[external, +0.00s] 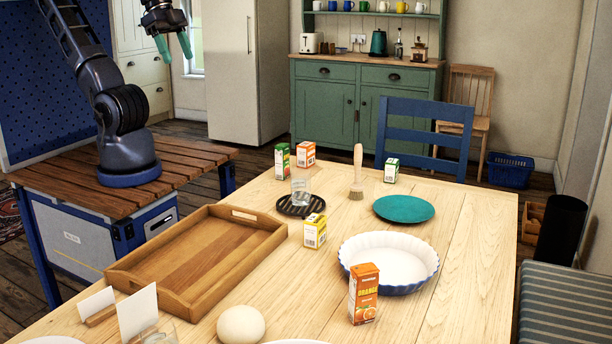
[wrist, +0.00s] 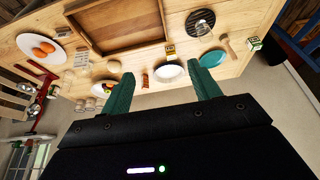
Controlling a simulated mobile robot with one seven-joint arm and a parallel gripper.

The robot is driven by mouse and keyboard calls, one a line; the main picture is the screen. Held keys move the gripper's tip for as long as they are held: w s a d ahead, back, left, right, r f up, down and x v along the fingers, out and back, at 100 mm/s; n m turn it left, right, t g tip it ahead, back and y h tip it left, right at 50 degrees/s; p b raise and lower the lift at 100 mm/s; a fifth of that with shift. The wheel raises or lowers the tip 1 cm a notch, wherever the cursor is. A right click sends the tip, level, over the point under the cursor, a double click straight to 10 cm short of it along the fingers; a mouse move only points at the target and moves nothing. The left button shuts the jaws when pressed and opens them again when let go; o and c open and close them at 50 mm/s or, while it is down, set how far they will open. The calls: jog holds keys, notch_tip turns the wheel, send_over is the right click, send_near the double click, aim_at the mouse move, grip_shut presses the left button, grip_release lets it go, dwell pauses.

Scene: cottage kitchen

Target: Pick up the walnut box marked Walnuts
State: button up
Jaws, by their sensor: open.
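I cannot read the word Walnuts on any box. Small boxes stand on the table in the external view: a dark green one (external: 282,157), an orange-and-white one (external: 305,154), a green-and-white one (external: 391,171), a yellow-and-white one (external: 314,231) and an orange carton marked Orange (external: 364,294). The yellow box (wrist: 170,50) and a green-and-white box (wrist: 254,43) also show in the wrist view. My gripper (external: 175,48) is open and empty, raised at the upper left, well away from the boxes. Its green fingers (wrist: 159,70) frame the table in the wrist view.
A wooden tray (external: 272,242) fills the table's left side. A glass (external: 300,190) on a black trivet, a brush (external: 357,175), a teal plate (external: 404,208) and a white pie dish (external: 388,262) stand among the boxes. A blue chair (external: 424,113) is behind the table.

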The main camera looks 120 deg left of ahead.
jog(key=w+a+r+n+g, duration=0.1)
jog(key=w+a+n, duration=0.4)
jog(key=w, duration=0.7)
jog(key=w+a+r+n+g, duration=0.1)
jog(key=w+a+n, duration=0.1)
jog(key=w+a, duration=0.85)
jog(key=n+g, duration=0.3)
jog(key=n, duration=0.9)
send_over(392, 171)
jog(key=a, duration=0.2)
jog(key=f, duration=3.4)
jog(key=shift+s+a, duration=0.15)
jog(key=shift+s, duration=0.15)
jog(key=shift+s+a+f, duration=0.1)
jog(key=shift+a+f, duration=0.05)
jog(key=shift+f, duration=2.6)
jog(key=shift+a+f, duration=0.1)
jog(key=shift+f, duration=2.6)
jog(key=shift+c, duration=0.2)
